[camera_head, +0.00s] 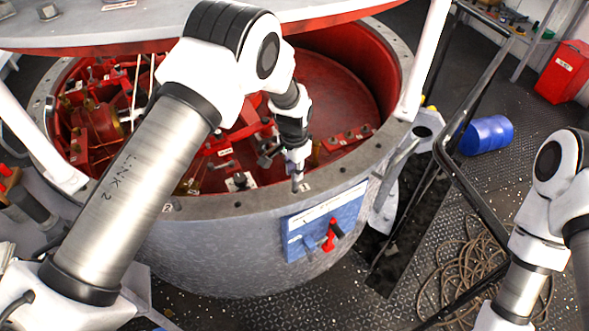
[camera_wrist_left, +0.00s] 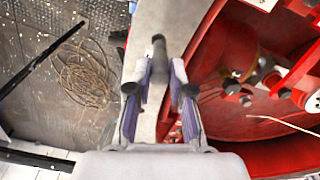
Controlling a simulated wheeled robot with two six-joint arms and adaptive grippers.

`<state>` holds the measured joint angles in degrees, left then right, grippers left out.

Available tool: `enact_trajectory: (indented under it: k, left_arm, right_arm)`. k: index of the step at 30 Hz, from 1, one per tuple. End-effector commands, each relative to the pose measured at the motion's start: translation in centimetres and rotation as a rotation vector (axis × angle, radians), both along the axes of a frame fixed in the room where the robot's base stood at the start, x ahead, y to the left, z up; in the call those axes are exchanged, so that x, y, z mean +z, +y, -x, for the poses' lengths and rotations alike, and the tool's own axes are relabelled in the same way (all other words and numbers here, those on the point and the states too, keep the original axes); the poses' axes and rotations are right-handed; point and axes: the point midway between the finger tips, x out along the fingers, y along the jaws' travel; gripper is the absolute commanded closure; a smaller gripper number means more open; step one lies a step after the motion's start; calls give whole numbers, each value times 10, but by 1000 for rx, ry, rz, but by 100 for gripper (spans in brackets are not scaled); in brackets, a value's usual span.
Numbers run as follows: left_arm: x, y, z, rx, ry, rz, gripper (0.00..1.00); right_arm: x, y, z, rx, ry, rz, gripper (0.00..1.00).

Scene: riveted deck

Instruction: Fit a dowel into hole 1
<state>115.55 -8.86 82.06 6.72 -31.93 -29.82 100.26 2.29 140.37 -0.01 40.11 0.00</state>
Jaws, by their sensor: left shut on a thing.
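My left gripper (camera_head: 297,168) is over the near part of the grey ring's rim (camera_head: 240,203). It is shut on a dowel (camera_head: 297,184), a short grey pin pointing down at the rim. In the left wrist view the dowel (camera_wrist_left: 158,52) shows a dark end between the two fingers of the left gripper (camera_wrist_left: 160,85). A small label that looks like 1 (camera_head: 307,187) is beside the dowel's lower end. Hole 1 itself is hidden, and I cannot tell whether the dowel touches or enters it. My right gripper is out of view.
The red interior (camera_head: 335,85) of the ring holds pipes and fittings. A blue panel (camera_head: 325,222) with a red handle is on the outer wall. A black rail (camera_head: 470,170), a coiled rope (camera_head: 465,265) and a blue drum (camera_head: 487,134) are at the right.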

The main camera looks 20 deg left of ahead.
Motion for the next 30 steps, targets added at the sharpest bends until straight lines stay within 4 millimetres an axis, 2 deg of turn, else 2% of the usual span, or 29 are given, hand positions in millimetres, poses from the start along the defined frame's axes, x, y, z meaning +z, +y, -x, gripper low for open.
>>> enact_trajectory:
  k: [30]
  left_arm:
    - [-21,0,0,0,0,0,100]
  right_arm:
    - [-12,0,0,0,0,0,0]
